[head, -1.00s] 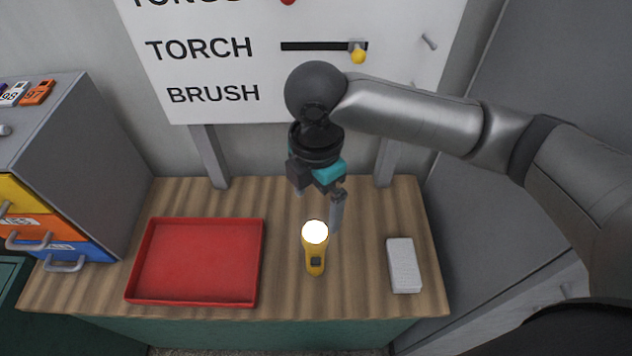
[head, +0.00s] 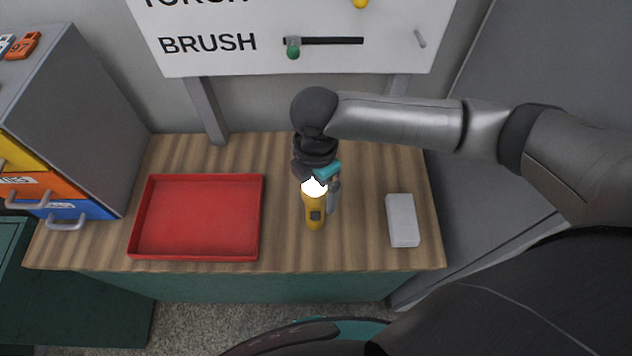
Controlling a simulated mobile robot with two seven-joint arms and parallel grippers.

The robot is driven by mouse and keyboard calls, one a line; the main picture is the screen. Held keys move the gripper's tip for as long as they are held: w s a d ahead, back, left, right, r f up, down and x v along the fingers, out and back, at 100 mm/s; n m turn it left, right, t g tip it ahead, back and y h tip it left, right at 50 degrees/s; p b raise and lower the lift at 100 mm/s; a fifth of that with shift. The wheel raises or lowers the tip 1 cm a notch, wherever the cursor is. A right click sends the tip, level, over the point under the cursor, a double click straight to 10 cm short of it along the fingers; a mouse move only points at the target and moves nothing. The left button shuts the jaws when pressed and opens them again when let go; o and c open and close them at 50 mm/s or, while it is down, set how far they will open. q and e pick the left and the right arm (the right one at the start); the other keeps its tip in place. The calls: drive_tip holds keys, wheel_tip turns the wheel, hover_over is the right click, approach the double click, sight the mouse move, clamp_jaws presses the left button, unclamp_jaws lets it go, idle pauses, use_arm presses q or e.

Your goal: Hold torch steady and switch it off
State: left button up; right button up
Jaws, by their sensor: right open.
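The yellow torch (head: 315,212) lies on the wooden bench with its lit white head pointing to the back. A dark switch (head: 315,216) shows on its body. My right gripper (head: 326,203) is open and has come down at the torch's head. One finger shows along the torch's right side; the other finger is hidden. I cannot tell whether the fingers touch the torch. My left gripper is not in view.
A red tray (head: 138,218) is to the left and a white block (head: 403,220) to the right. A drawer cabinet (head: 85,120) stands at the left. A labelled board (head: 395,58) with a BRUSH slider (head: 293,48) is behind. Wood between tray and torch is clear.

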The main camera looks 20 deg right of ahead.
clamp_jaws()
idle(0.7)
